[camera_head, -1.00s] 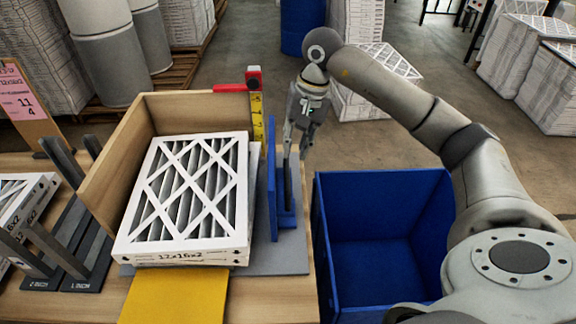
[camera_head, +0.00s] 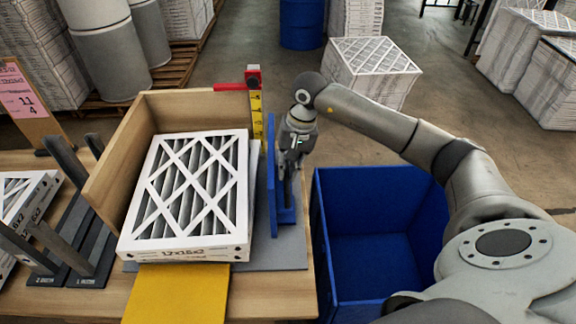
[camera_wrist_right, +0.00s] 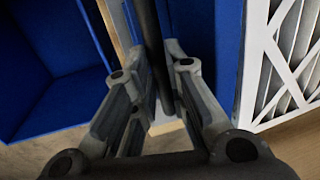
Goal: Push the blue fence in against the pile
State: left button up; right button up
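The blue fence (camera_head: 271,185) stands upright on the grey plate, to the right of the pile of white-framed filters (camera_head: 190,190), with a narrow gap between them. The fence has a blue foot and a dark upright post on its right side. My right gripper (camera_head: 288,168) points down at this post. In the right wrist view, the post (camera_wrist_right: 160,60) runs between my two fingers, which look spread; firm contact is not visible. A blue panel of the fence (camera_wrist_right: 205,40) stands between the gripper and the filters there. My left gripper is out of view.
A wooden corner stop (camera_head: 115,165) borders the pile at the left and back. A yellow tape measure (camera_head: 256,115) stands at the back right corner. A blue bin (camera_head: 375,180) is right of the table. Dark slotted racks (camera_head: 75,240) stand at the left.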

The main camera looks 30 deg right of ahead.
grip_shut()
jog(key=shift+w+a+f, duration=0.1)
jog(key=shift+w+a, duration=0.1)
jog(key=shift+a, duration=0.1)
jog(key=w+a+b, duration=0.3)
jog(key=a, duration=0.3)
jog(key=shift+w, duration=0.35)
jog(key=shift+o, duration=2.4)
grip_release()
jog(key=shift+a, duration=0.15)
notch_tip(320, 180, up, 12)
jog(key=s+d, duration=0.1)
jog(key=d, duration=0.1)
